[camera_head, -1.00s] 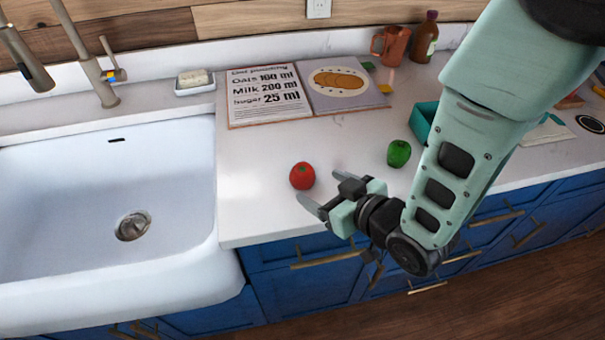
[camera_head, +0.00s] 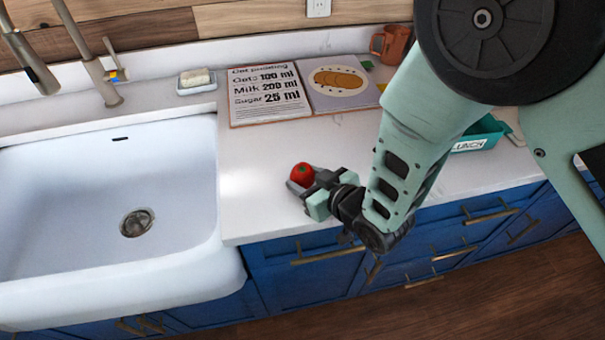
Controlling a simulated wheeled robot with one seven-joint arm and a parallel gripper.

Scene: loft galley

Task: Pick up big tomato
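The red tomato (camera_head: 302,174) is on the white counter, just right of the sink, near the front edge. My gripper (camera_head: 306,182) is at the tomato, reaching in from the lower right. One finger lies along the tomato's lower left side, and the other is at its right. The tomato hides part of the gap, so I cannot tell whether the fingers press on it. The tomato shows no clear lift off the counter.
The white sink (camera_head: 80,190) with its faucet (camera_head: 88,55) is at left. An open recipe book (camera_head: 268,95), a soap dish (camera_head: 196,82) and a brown mug (camera_head: 391,45) stand behind. A teal lunch box (camera_head: 478,138) is at right. My arm covers much of the right counter.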

